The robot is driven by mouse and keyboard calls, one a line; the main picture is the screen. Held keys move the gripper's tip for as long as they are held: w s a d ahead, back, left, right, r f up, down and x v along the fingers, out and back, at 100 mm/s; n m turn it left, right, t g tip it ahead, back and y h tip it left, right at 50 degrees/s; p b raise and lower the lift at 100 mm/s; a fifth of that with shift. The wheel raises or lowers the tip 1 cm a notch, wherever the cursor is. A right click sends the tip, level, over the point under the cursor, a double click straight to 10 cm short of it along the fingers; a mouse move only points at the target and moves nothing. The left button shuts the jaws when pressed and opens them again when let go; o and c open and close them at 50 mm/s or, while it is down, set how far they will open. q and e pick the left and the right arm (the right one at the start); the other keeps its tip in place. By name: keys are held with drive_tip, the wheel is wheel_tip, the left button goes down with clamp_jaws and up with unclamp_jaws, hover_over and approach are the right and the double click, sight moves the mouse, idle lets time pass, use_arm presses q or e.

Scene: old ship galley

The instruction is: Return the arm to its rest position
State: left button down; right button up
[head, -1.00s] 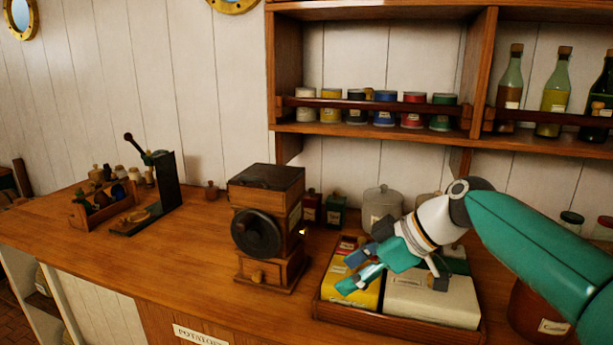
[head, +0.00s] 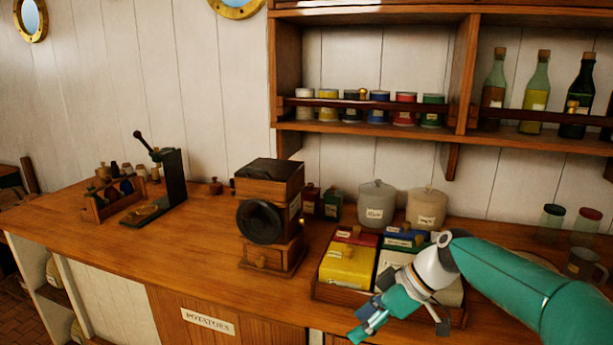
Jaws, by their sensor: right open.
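My right gripper (head: 369,318) shows at the lower right of the head view. Its teal arm comes in from the right edge. The gripper is open and I see nothing between its fingers. It hangs in front of the near edge of a wooden tray (head: 327,291) and hides part of it. My left gripper is not in view.
The tray holds a yellow box (head: 347,265) and other lidded boxes. A wooden grinder (head: 269,215) with a black wheel stands left of it. Two lidded jars (head: 377,204) (head: 426,208) stand behind. The left-middle countertop (head: 170,245) is clear.

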drive_tip(key=s+d+f+m+g+h, duration=0.15)
drive_tip(key=s+f, duration=0.35)
drive_tip(key=f, duration=0.7)
drive_tip(key=s+f+m+g, duration=0.25)
drive_tip(key=s+f, duration=0.25)
drive_tip(key=f, duration=0.8)
drive_tip(key=s+f+m+t+h, duration=0.2)
drive_tip(key=s+f+m+t, duration=0.1)
drive_tip(key=s+f+m, duration=0.8)
drive_tip(key=s+f, duration=0.1)
drive_tip(key=s, duration=0.4)
drive_tip(key=shift+m+p, duration=0.3)
drive_tip(key=shift+p, duration=0.1)
